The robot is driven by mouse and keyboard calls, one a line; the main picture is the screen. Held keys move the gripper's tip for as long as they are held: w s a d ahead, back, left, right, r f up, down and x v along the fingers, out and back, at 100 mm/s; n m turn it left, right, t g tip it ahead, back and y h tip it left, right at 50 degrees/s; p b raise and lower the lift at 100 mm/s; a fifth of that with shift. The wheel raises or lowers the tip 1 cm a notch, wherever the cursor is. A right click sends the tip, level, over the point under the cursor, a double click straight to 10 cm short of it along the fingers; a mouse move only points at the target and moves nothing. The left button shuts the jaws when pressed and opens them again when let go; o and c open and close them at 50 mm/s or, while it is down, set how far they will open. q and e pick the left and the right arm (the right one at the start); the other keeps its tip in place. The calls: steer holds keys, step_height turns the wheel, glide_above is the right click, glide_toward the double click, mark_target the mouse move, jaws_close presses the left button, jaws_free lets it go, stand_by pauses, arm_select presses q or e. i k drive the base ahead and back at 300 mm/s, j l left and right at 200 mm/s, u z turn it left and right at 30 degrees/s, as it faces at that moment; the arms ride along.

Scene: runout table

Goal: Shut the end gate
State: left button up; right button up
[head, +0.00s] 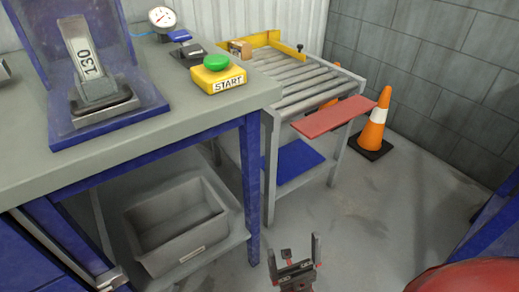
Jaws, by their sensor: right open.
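The end gate (335,117) is a flat red plate at the near end of the roller table (300,86). It sticks out roughly level from the table's end, towards the orange cone, and does not stand up across the rollers. My right gripper (295,252) is low in the picture, its two dark fingers spread apart with nothing between them. It is below and nearer than the gate, clear of it. My left gripper is not in view.
A workbench (190,112) with a green START button (217,62) stands on the left, a grey bin (178,220) on its lower shelf. A traffic cone (373,128) stands just behind the gate. Open floor (400,215) lies right of the gripper.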

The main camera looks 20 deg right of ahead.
mark_target(331, 118)
steer(key=i+l, duration=0.15)
steer(key=l, duration=0.2)
steer(key=i+l, duration=0.15)
steer(key=l, duration=0.25)
steer(key=i+l, duration=0.15)
steer(key=l, duration=0.2)
steer(key=i+l, duration=0.15)
steer(key=l, duration=0.2)
steer(key=i+l, duration=0.15)
steer(key=l, duration=0.25)
steer(key=i+l, duration=0.15)
steer(key=l, duration=0.2)
steer(key=i+l, duration=0.15)
steer(key=l, duration=0.2)
